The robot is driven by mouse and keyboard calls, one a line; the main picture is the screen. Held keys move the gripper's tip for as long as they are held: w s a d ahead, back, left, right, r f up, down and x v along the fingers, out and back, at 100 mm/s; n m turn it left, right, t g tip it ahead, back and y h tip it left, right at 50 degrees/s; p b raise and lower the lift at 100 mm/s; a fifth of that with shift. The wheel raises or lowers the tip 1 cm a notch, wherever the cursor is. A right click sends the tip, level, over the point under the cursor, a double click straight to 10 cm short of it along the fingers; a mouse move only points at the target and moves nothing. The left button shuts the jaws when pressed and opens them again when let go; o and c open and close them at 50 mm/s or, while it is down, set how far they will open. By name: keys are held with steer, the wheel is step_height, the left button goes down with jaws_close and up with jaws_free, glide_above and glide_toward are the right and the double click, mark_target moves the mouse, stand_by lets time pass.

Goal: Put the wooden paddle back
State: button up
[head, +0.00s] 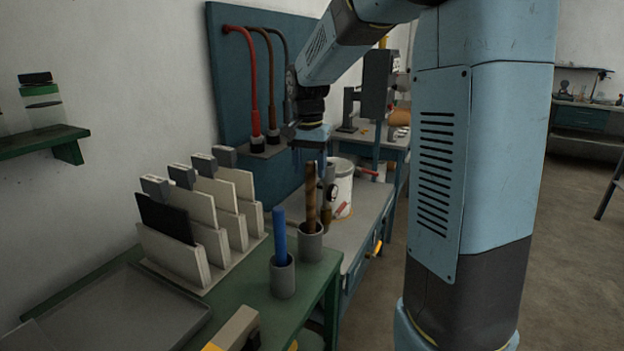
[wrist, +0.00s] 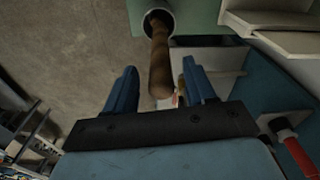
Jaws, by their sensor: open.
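The wooden paddle, seen as a brown rod (head: 311,192), stands nearly upright in a grey cup (head: 309,243) at the right end of the green bench. Its lower part is hidden inside the cup. In the wrist view the rod (wrist: 160,62) rises from the cup's mouth (wrist: 152,10) toward the camera. My gripper (head: 312,166) is open and empty, pointing down at the rod's upper end. In the wrist view the rod's free end appears between the two blue fingers (wrist: 160,72), with gaps on both sides. I cannot tell the exact depth between them.
A blue rod (head: 280,238) stands in a second grey cup (head: 283,278) to the left. A rack with several upright panels (head: 215,225) and a grey tray (head: 120,315) share the green bench. A white bucket (head: 342,188) stands behind on the grey bench.

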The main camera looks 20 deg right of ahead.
steer(key=r, duration=0.7)
steer(key=shift+s+a+r, duration=0.2)
steer(key=s+f+n+t, duration=0.1)
steer(key=s+n+t, duration=0.1)
steer(key=s, duration=1.1)
steer(key=s+d+f+n+t, duration=0.1)
steer(key=s+n+t, duration=0.2)
steer(key=s, duration=1)
steer(key=shift+s+f+n, duration=0.15)
steer(key=shift+f+n, duration=0.2)
steer(key=shift+n, duration=0.75)
